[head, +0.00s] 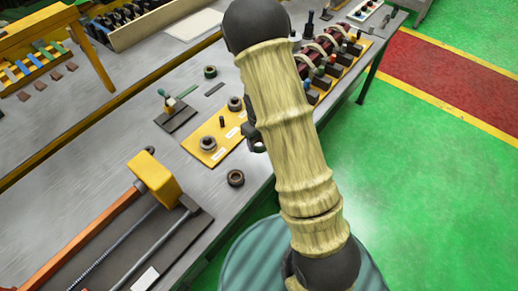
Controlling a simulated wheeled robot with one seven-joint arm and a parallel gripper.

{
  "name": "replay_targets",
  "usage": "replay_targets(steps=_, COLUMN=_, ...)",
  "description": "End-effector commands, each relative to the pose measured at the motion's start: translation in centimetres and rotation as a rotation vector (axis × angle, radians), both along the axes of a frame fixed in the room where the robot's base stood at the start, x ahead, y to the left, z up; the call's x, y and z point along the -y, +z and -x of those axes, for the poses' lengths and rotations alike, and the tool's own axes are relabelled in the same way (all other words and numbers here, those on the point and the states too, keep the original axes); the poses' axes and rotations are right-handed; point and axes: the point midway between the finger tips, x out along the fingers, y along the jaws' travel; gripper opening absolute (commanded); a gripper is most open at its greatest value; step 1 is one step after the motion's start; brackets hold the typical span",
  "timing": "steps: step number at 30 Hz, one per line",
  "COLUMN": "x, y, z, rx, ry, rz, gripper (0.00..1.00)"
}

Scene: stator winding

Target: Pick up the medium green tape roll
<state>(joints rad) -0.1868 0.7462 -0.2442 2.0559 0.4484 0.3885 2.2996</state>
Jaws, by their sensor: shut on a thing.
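My gripper (252,132) shows only as a dark edge at the left side of my padded arm, over the right part of the yellow board. It is shut on a small dark roll (259,147), mostly hidden by the arm; its colour and size are hard to tell. A dark green roll (210,72) lies on the grey table further back. Brownish-grey rolls stand on the yellow board, one at the back (235,104) and one at the front (207,143). Another dark roll (236,178) lies on the bare table in front of the board.
The yellow board (200,155) has white labels and a dark peg (222,121). A small dark stand (177,117) is left of it. A yellow-blocked clamp fixture (155,178) fills the front left. A rack of coils (325,55) stands at the back right.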

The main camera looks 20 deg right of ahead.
Motion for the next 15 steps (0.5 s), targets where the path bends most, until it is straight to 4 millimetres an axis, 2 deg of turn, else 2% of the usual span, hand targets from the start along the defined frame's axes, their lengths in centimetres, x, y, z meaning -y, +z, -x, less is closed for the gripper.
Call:
replay_targets(steps=3, x=0.0, y=1.8, z=-0.1, rx=0.003, ry=0.001, rz=0.001, gripper=0.3)
replay_targets(steps=6, x=0.0, y=2.5, z=0.0, rx=0.0, ry=0.001, rz=0.0, gripper=0.3)
replay_targets(steps=15, x=0.0, y=2.7, z=0.0, rx=-0.001, ry=0.0, rz=0.0, gripper=0.3)
